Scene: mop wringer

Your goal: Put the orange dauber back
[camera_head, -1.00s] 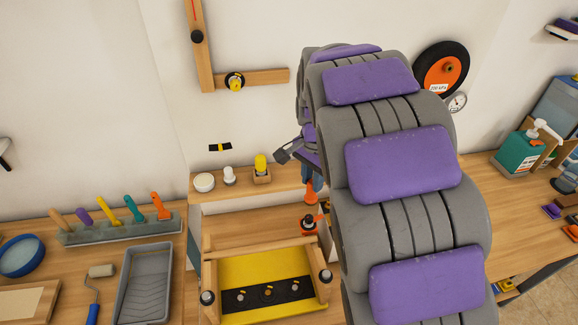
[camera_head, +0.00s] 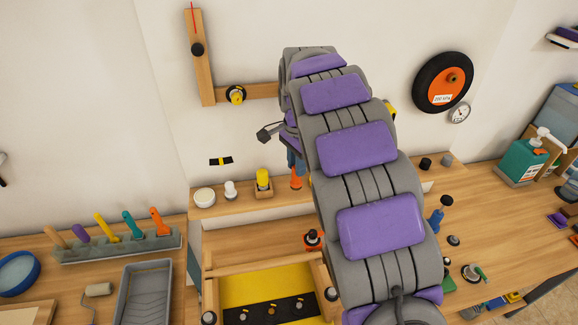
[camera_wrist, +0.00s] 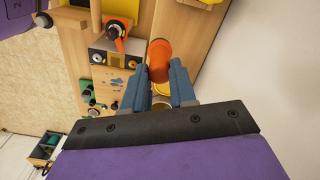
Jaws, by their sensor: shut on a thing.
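My gripper (camera_head: 296,166) has blue-grey fingers and shows in the wrist view (camera_wrist: 160,88), shut on the orange dauber (camera_wrist: 160,55). The dauber has a rounded orange body and also shows below the fingers in the head view (camera_head: 296,181). It appears close to the wall shelf, to the right of a yellow dauber (camera_head: 263,176) in a small wooden block (camera_head: 264,192). I cannot tell whether the orange dauber touches the shelf. My arm hides the shelf to its right.
A white jar (camera_head: 204,196) and a white bottle (camera_head: 230,188) stand on the shelf (camera_head: 235,207). A black knob on an orange base (camera_head: 312,239) sits on the wooden frame below. A rack (camera_head: 118,246) of coloured handles stands at left.

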